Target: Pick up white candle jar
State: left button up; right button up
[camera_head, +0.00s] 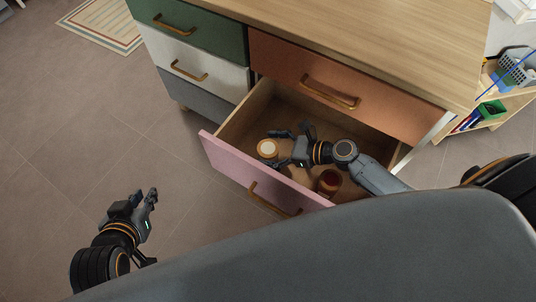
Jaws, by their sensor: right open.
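The white candle jar (267,148), with a pale round top and a tan rim, stands in the open pink-fronted drawer (240,167), near its left side. My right gripper (277,148) reaches into the drawer from the right. Its fingers are spread open, close to the jar's right side; I cannot tell whether they touch it. My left gripper (146,193) is over the floor to the left of the drawer, away from the jar. Its fingers are apart and nothing is between them.
A dark red jar (329,181) stands in the drawer near the front panel, below my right forearm. The dresser's wooden top (380,40) and closed orange drawer (345,85) overhang the back. A small shelf (500,105) with bins stands at right. The floor at left is clear.

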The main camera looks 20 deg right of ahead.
jog(key=shift+c, duration=0.4)
jog(key=c, duration=1.5)
jog(key=shift+r, duration=0.1)
